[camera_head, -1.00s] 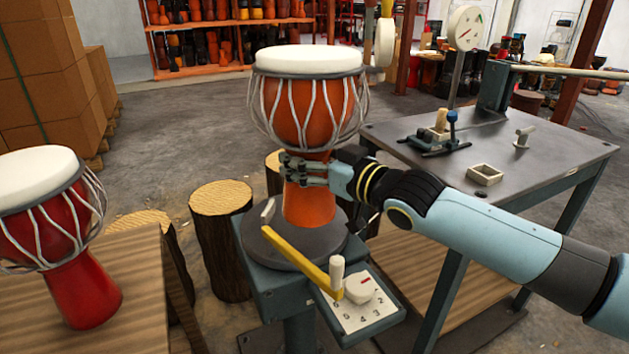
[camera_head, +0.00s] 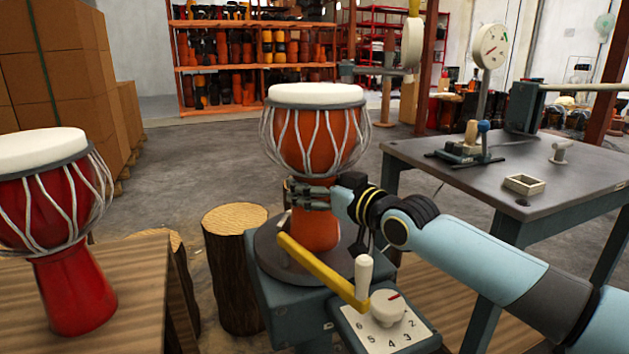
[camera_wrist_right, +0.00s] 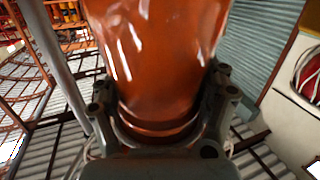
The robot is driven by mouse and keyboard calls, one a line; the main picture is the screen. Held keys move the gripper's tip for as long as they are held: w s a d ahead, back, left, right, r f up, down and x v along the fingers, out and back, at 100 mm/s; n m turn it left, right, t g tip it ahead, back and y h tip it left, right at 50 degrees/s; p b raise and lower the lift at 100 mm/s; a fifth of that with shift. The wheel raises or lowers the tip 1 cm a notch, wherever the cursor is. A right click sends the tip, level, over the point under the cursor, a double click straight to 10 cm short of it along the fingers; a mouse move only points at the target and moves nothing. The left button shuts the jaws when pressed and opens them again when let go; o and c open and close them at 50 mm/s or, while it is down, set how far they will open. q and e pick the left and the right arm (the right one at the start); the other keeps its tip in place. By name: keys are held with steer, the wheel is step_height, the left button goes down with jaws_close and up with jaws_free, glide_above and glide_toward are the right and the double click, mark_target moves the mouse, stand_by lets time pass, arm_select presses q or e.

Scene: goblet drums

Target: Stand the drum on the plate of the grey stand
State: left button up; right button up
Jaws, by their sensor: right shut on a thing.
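The orange drum (camera_head: 315,142), with a white head and grey cords, stands upright over the dark round plate (camera_head: 270,262) of the grey stand (camera_head: 290,308). Its foot appears to rest on the plate, a little toward the back right; the exact contact is hard to tell. My right gripper (camera_head: 308,194) is shut around the drum's narrow waist, coming in from the right. In the right wrist view the orange body (camera_wrist_right: 158,50) sits between the fingers (camera_wrist_right: 160,125). My left gripper is out of view.
A yellow bar with a white handle (camera_head: 362,275) crosses the stand's front, beside a numbered dial (camera_head: 388,308). A red drum (camera_head: 60,220) stands on a wooden table at left. A log stump (camera_head: 235,270) is close by. A grey workbench (camera_head: 420,155) is at right.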

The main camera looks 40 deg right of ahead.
steer(key=shift+r, duration=0.25)
steer(key=o, duration=1.2)
steer(key=shift+f, duration=0.3)
steer(key=o, duration=0.5)
steer(key=shift+r, duration=0.1)
